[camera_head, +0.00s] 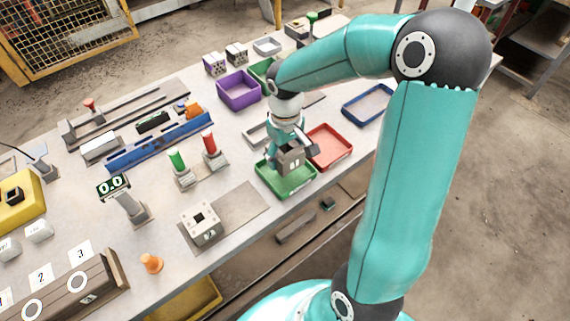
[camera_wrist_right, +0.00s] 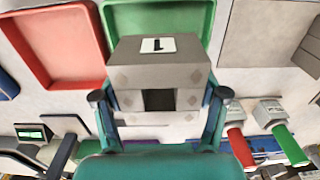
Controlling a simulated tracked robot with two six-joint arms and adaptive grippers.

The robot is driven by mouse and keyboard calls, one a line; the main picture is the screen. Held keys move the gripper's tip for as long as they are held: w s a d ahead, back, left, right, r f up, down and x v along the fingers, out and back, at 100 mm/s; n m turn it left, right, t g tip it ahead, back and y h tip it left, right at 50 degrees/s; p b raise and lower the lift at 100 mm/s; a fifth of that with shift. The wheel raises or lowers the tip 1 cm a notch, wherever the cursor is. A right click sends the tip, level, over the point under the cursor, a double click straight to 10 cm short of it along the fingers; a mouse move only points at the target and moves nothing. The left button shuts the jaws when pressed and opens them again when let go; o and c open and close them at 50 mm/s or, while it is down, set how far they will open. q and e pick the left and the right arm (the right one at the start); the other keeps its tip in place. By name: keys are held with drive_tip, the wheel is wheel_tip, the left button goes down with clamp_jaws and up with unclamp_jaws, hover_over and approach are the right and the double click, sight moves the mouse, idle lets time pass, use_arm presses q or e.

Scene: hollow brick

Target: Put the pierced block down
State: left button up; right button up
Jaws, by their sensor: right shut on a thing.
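The pierced block (camera_head: 290,159) is grey-brown with a square opening in its side. My right gripper (camera_head: 289,146) is shut on it and holds it over the green tray (camera_head: 270,182). In the right wrist view the block (camera_wrist_right: 158,75) sits between the fingers (camera_wrist_right: 161,97), with a white label bearing a dark mark on one face and a dark square hole. The green tray (camera_wrist_right: 206,20) shows behind it. Whether the block touches the tray floor I cannot tell. My left gripper is not in view.
A red tray (camera_head: 347,146) stands right beside the green one. A light block with dark holes (camera_head: 203,214) sits near a grey mat (camera_head: 247,204). Green (camera_head: 177,160) and red (camera_head: 210,143) upright cylinders stand to the left. A purple bin (camera_head: 239,101) and blue tray (camera_head: 388,104) are farther back.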

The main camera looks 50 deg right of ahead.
drive_tip(key=shift+f, duration=2.45)
drive_tip(key=shift+f, duration=0.15)
drive_tip(key=o, duration=1.1)
drive_tip(key=shift+o, duration=0.2)
wheel_tip(320, 180, up, 12)
drive_tip(key=shift+r, duration=0.2)
